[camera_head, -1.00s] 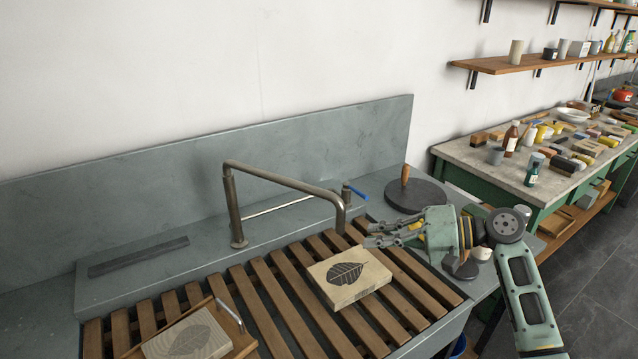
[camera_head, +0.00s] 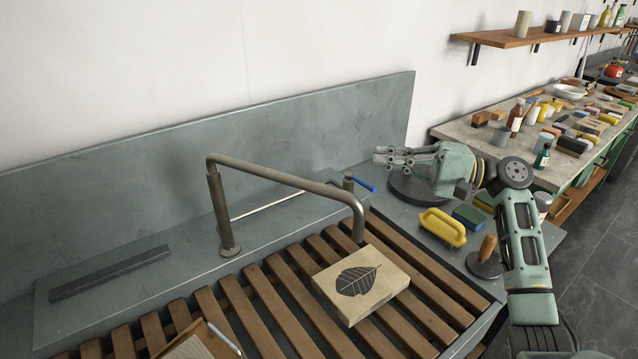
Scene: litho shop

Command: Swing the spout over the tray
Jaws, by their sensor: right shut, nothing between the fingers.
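The spout (camera_head: 290,180) is a bent grey metal pipe on an upright post at the back of the sink. Its arm reaches right, and its down-turned end hangs by the back edge of a pale block with a dark leaf print (camera_head: 368,288). My right gripper (camera_head: 378,158) is shut and empty, right of and behind the spout's end, above a dark round disc. It is apart from the spout. My left gripper is not in view.
Wooden slats (camera_head: 285,300) cover the sink. A yellow-handled brush (camera_head: 442,227), a green sponge (camera_head: 468,217) and a wooden-knobbed tool (camera_head: 486,256) lie at right. A dark bar (camera_head: 110,273) lies on the left ledge.

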